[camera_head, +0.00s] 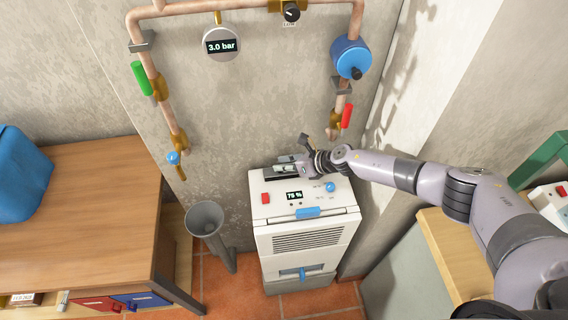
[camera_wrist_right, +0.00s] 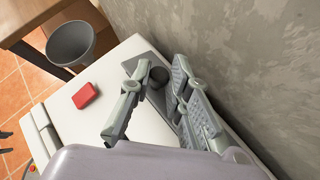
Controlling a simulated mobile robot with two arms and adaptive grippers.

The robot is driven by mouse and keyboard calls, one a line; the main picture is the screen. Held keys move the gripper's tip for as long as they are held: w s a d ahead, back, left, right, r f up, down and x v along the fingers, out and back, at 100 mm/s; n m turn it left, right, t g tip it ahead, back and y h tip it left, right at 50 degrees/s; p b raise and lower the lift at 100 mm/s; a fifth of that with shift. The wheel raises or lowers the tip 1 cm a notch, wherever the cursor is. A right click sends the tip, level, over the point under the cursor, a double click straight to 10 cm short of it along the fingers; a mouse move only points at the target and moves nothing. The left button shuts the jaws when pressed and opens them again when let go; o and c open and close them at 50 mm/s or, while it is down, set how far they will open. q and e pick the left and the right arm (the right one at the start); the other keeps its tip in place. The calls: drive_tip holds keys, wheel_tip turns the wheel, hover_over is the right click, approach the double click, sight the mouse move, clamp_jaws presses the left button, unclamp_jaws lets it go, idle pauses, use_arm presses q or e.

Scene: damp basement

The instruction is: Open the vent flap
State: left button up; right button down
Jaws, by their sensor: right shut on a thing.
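The white dehumidifier (camera_head: 305,238) stands against the wall. The dark grey vent flap (camera_head: 270,174) is at the back of its top; it also shows in the right wrist view (camera_wrist_right: 150,56), with a round dark knob (camera_wrist_right: 158,77) on it. My right gripper (camera_head: 289,166) is over the flap. In the right wrist view my right gripper (camera_wrist_right: 157,72) has its two fingers on either side of the knob, shut on it. The flap looks flat with the top, but the fingers hide part of it. My left gripper is not in view.
The top also carries a red button (camera_head: 265,198), a 75 % display (camera_head: 294,195) and a blue knob (camera_head: 330,187). A grey funnel (camera_head: 206,218) stands at the left, beside a wooden workbench (camera_head: 85,190). Copper pipes with valves (camera_head: 347,58) run on the wall above.

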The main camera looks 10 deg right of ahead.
drive_tip(key=c, duration=1.5)
unclamp_jaws()
